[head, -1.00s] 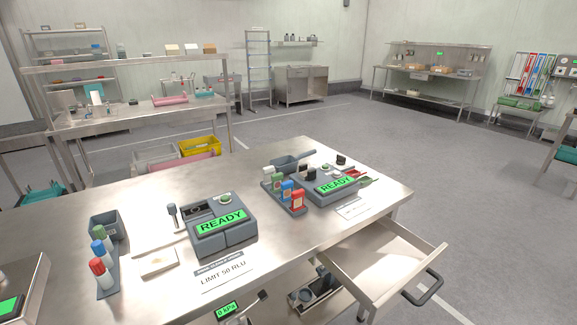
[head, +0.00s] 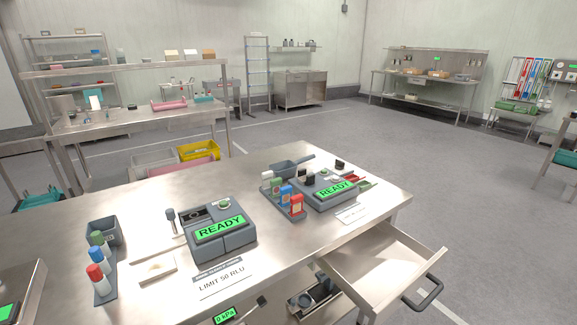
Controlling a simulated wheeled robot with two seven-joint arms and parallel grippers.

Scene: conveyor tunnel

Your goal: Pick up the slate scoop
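The slate scoop (head: 287,169) lies at the back of the steel table (head: 260,268), behind the right-hand tester. Its handle points to the right and slightly away from me. Its near side is partly hidden by the rack of small bottles (head: 284,204) in front of it. Neither of my grippers is in view.
Two slate testers with green READY screens, the left one (head: 221,241) and the right one (head: 328,195), stand on the table. A slate holder with several capped tubes (head: 103,262) is at the left. An open drawer (head: 375,262) juts out at the front right.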

